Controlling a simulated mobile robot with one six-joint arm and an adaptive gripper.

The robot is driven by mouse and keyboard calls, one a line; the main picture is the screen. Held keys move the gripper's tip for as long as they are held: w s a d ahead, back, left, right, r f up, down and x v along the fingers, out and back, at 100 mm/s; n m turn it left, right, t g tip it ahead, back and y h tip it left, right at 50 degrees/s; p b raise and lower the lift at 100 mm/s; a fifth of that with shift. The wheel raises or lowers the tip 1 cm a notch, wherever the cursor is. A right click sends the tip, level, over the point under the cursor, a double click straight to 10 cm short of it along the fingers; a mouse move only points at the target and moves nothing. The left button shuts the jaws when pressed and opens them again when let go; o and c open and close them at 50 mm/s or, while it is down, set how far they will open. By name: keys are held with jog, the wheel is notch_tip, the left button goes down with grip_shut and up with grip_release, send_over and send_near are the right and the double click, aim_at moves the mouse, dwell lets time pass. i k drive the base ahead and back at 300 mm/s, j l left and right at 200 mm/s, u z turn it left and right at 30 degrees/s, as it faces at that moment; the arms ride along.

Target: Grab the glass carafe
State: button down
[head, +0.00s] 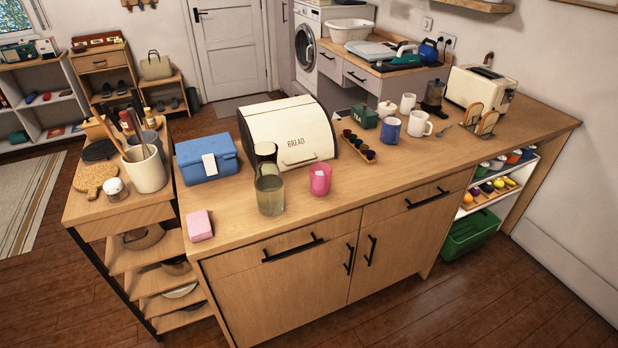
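The glass carafe (270,196) stands upright on the wooden counter (235,228), near its front edge and left of the middle. Its clear, greenish lower body shows plainly. A dark and cream upper part (265,151) shows directly above it against the bread box; I cannot tell for sure whether this belongs to the carafe. My gripper is not in view, and nothing touches the carafe from the front.
A pink cup (320,179) stands close right of the carafe, and a white bread box (288,133) close behind. A blue box (207,158) and a pink block (199,226) lie to the left. Mugs (390,128) stand farther right. The counter's front right is clear.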

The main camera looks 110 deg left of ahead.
aim_at(268, 180)
jog(key=u, duration=3.65)
jog(key=i+j, duration=0.25)
jog(key=j, duration=0.25)
jog(key=i+j+u, duration=0.1)
jog(key=i+j, duration=0.15)
jog(key=j, duration=0.2)
jog(key=i+j, duration=0.3)
jog(key=j, duration=0.15)
jog(key=i+j+u, duration=0.1)
jog(key=i+j, duration=0.2)
jog(key=j, duration=0.15)
